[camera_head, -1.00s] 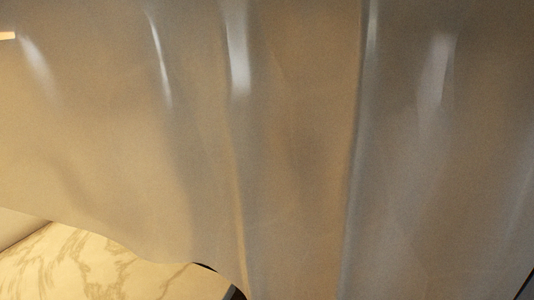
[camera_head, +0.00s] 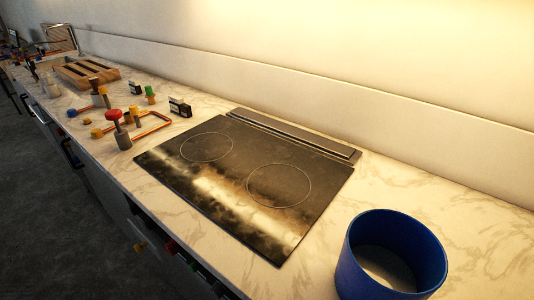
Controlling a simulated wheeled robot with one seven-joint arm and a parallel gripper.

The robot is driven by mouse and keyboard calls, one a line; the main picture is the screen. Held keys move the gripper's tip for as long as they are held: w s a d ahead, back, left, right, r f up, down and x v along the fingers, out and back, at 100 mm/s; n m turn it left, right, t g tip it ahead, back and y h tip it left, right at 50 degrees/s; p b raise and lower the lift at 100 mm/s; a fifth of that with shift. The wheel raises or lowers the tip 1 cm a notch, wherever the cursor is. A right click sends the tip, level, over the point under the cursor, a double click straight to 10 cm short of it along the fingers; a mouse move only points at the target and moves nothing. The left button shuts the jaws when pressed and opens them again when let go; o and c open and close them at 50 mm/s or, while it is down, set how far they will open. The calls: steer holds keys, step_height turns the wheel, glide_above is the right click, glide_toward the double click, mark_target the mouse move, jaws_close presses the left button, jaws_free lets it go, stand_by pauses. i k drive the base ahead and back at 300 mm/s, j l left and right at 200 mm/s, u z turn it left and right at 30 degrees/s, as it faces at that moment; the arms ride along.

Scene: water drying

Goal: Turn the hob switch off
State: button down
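A black glass hob (camera_head: 235,185) with two ring markings is set in the pale marble counter. Its surface is smudged and reflects light. Small coloured parts show on the cabinet front below the hob: a yellow one (camera_head: 140,247), a red one (camera_head: 169,246) and a green one (camera_head: 194,266). They are too small and dark to tell whether one is the hob switch, or how it is set. My gripper is not in view.
A blue round container (camera_head: 390,258) stands right of the hob. Left of it are a red-topped grey fitting (camera_head: 120,131), copper pipe (camera_head: 152,124), small black boxes (camera_head: 180,107) and a wooden rack (camera_head: 86,73). Dark floor (camera_head: 50,210) lies clear along the counter front.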

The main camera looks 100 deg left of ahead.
mark_target(172, 247)
steer(key=u, duration=2.45)
steer(key=k+j, duration=0.15)
steer(key=k, duration=0.15)
steer(key=k+j, duration=0.1)
steer(key=k, duration=0.25)
steer(key=l+u, duration=0.1)
steer(key=u, duration=0.7)
steer(key=l+u, duration=0.1)
steer(key=u, duration=0.35)
